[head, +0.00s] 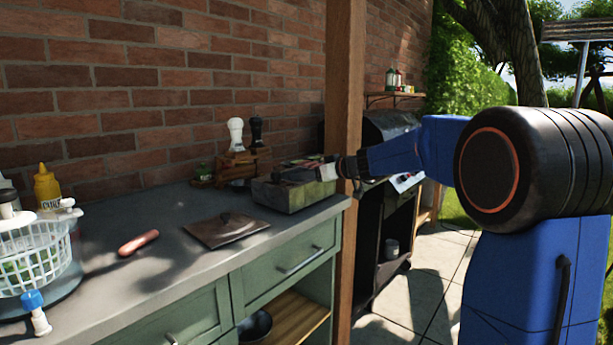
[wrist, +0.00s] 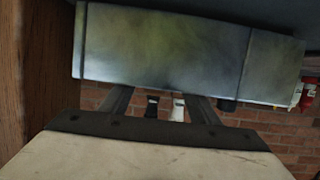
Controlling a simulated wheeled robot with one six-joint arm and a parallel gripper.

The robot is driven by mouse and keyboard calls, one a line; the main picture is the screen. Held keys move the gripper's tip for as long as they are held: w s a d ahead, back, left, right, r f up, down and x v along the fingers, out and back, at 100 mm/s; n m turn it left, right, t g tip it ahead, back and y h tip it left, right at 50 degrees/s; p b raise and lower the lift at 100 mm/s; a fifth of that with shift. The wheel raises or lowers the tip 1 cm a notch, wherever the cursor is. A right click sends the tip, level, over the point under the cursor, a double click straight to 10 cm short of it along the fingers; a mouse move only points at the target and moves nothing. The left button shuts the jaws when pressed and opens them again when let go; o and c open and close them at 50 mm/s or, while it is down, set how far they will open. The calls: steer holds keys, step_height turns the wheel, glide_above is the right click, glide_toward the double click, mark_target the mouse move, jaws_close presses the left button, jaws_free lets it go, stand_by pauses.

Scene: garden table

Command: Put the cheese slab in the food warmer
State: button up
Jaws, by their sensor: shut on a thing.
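The food warmer (head: 289,199) is a grey-green open box at the far right end of the counter. My gripper (head: 310,168) reaches over its right end, with its fingers at the opening. In the wrist view the warmer's wall (wrist: 170,50) fills the top and hides the tips of my gripper (wrist: 160,98). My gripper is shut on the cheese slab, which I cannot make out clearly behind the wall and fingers. I cannot tell whether the slab touches the warmer's floor.
A flat brown lid (head: 226,231) with a handle lies left of the warmer. A sausage (head: 138,242), a mustard bottle (head: 47,188) and a white basket (head: 35,260) are farther left. A wooden post (head: 345,110) stands beside the warmer; mills (head: 236,134) stand behind it.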

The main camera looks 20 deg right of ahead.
steer(key=shift+f, duration=0.5)
steer(key=shift+f, duration=0.25)
steer(key=o, duration=1)
steer(key=shift+s+f, duration=0.1)
steer(key=shift+o, duration=0.2)
steer(key=shift+r, duration=0.35)
steer(key=r+v, duration=0.1)
steer(key=v, duration=1.1)
